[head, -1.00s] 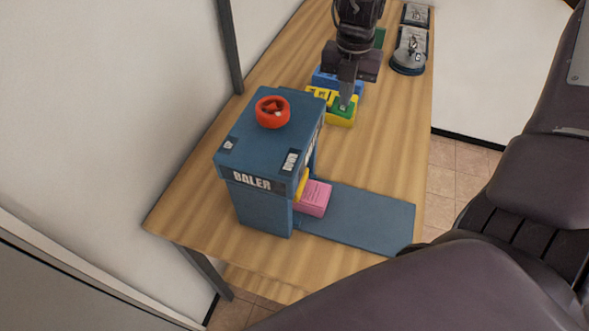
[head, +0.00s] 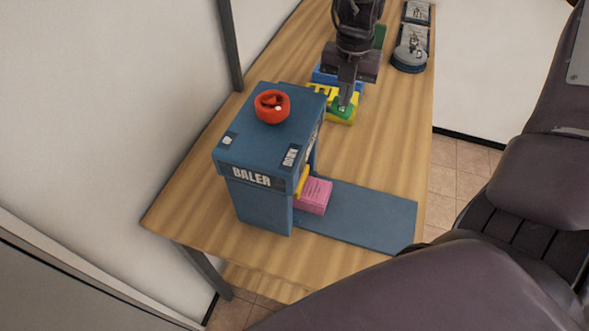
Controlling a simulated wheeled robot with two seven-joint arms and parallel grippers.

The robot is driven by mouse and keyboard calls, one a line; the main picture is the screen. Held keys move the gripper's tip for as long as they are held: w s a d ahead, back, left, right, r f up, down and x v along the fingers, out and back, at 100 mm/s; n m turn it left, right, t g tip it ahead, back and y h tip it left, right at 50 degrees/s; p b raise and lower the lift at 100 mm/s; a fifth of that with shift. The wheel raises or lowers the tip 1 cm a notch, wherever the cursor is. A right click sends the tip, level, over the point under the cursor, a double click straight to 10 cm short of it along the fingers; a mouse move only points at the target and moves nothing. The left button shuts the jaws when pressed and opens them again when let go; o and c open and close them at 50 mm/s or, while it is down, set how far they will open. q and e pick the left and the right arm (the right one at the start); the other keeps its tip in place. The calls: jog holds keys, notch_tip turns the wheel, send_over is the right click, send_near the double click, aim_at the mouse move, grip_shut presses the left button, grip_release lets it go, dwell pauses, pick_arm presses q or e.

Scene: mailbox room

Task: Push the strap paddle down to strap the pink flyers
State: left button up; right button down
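The blue baler (head: 250,150) stands on the wooden table. Pink flyers (head: 314,196) sit in its opening at the right side, with a small yellow part (head: 301,182) beside them. Behind the baler is a yellow unit (head: 351,113) with a green paddle-like piece (head: 340,111) on top; I cannot tell for sure that this is the strap paddle. My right gripper (head: 346,101) points down with its fingers together, its tips at the green piece and seemingly touching it. I see nothing held between the fingers. My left gripper is not in view.
A red knob (head: 272,106) is on top of the baler. A blue flat plate (head: 365,217) extends right from it. A blue block (head: 324,75) lies behind the yellow unit. A round dark object (head: 409,58) and cards stand at the far right. The table's front is clear.

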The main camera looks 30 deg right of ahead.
jog(key=shift+f, duration=0.15)
jog(key=shift+a+f+b, duration=0.1)
jog(key=shift+f+b, duration=0.4)
jog(key=shift+b, duration=0.05)
dwell(0.7)
notch_tip(320, 180, up, 11)
jog(key=p, duration=0.7)
jog(key=shift+p, duration=0.4)
